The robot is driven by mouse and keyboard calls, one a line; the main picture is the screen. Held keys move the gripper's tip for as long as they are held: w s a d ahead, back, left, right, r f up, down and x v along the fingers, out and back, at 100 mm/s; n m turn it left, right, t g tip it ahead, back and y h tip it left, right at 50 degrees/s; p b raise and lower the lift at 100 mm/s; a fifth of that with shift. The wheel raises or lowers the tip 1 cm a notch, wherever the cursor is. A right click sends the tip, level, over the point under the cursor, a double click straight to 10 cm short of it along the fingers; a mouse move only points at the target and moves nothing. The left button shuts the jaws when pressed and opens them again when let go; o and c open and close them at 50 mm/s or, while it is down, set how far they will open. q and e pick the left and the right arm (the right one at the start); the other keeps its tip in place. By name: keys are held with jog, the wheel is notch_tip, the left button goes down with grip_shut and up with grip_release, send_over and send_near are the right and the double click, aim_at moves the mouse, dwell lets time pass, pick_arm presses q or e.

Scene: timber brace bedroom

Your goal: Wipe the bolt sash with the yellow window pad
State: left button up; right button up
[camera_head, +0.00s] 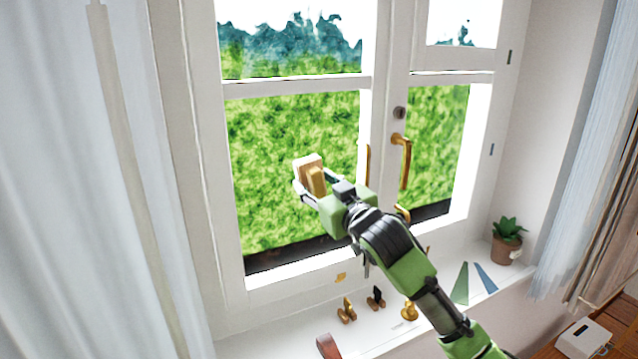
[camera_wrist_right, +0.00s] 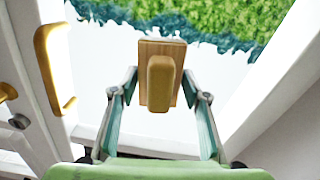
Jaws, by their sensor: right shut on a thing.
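The yellow window pad (camera_head: 306,162) is a pale wooden block with a yellow grip, held upright in front of the large lower pane of the left window sash (camera_head: 290,86). I cannot tell whether its face touches the glass. My right gripper (camera_head: 314,183) is shut on the pad. In the right wrist view, the pad (camera_wrist_right: 145,50) sits between the two fingertips (camera_wrist_right: 160,78), its yellow grip towards me. A gold upright bar (camera_head: 368,163) lies along this sash's right edge; I cannot tell if it is the bolt. My left gripper is not in view.
A curved gold handle (camera_head: 404,160) sticks out from the right sash. Below, the white sill (camera_head: 380,338) holds small brass and wood pieces (camera_head: 346,310), green and blue wedges (camera_head: 461,284), and a potted plant (camera_head: 508,240). Curtains (camera_head: 75,200) hang at both sides.

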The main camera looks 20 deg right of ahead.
jog(key=shift+a+p, duration=0.4)
jog(key=shift+a, duration=1.95)
jog(key=shift+s+a, duration=0.15)
jog(key=shift+a, duration=2.6)
jog(key=shift+s+d, duration=0.1)
jog(key=shift+s, duration=0.2)
jog(key=shift+s+d, duration=0.15)
jog(key=shift+s, duration=2.55)
jog(key=s, duration=0.3)
